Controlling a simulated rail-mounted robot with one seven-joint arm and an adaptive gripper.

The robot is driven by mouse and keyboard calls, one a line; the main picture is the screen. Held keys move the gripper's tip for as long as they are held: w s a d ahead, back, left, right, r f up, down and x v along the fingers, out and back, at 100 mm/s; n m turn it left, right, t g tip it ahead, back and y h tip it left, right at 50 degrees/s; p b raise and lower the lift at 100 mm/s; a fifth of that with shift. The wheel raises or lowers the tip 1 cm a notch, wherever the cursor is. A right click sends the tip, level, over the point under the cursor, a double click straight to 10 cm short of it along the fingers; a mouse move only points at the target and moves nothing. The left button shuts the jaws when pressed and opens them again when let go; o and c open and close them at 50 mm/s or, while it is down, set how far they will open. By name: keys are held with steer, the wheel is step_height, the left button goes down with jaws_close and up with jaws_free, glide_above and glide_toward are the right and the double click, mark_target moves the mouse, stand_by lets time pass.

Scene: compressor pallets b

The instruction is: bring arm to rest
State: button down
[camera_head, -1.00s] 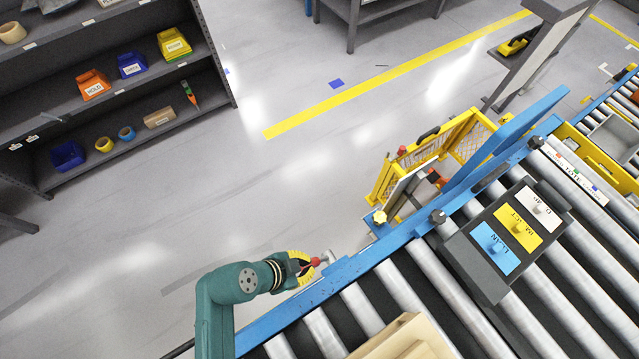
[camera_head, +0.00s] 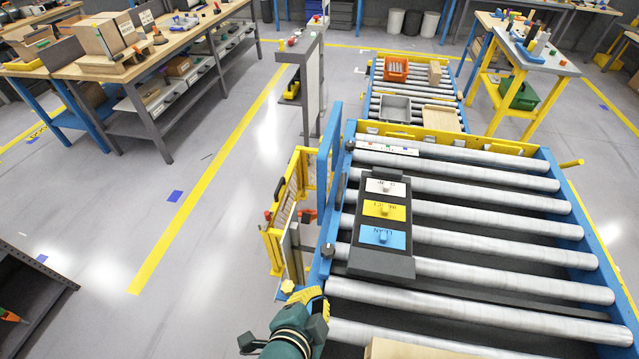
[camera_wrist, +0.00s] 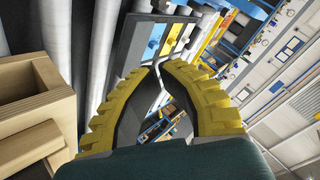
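My gripper (camera_head: 318,296) shows at the bottom of the head view, beside the blue left rail (camera_head: 318,262) of the roller conveyor. Its yellow ribbed fingers also fill the middle of the wrist view (camera_wrist: 158,68). There the tips curve in and come together, and I see nothing held between them. My teal wrist is just below the fingers, and the rest of the arm is out of view. In the wrist view a light wooden crate-like piece (camera_wrist: 40,95) is left of the fingers, apart from them.
A dark panel (camera_head: 345,258) with white, yellow and blue labels lies on the rollers. A yellow gate-like frame (camera_head: 277,255) stands left of the rail, near my gripper. Part of a wooden box (camera_head: 410,350) shows at the bottom edge. Open grey floor (camera_head: 110,220) lies farther left.

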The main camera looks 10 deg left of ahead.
steer(key=w+d+r+t+h, duration=0.1)
steer(key=w+d+r+t, duration=0.1)
steer(key=d+r, duration=0.45)
steer(key=w+d+r+t, duration=0.1)
steer(key=d+r+t, duration=0.2)
steer(key=r, duration=0.7)
steer(key=w+d+r+t+h, duration=0.1)
steer(key=w+d+r+t, duration=0.1)
steer(key=d+r, duration=0.45)
steer(key=s+a+r+n+t+y+p, duration=0.1)
steer(key=r+n+p, duration=0.4)
steer(key=r+p, duration=0.5)
steer(key=s+a+r+n+t+y+p, duration=0.1)
steer(key=r+p, duration=0.8)
steer(key=r, duration=1.4)
steer(key=s+a+n+t, duration=0.1)
steer(key=s+n+t, duration=0.1)
steer(key=n+t, duration=0.1)
steer(key=shift+s+n+y+p, duration=0.35)
steer(key=shift+n+y+p, duration=0.05)
steer(key=shift+n, duration=0.3)
steer(key=shift+r, duration=0.1)
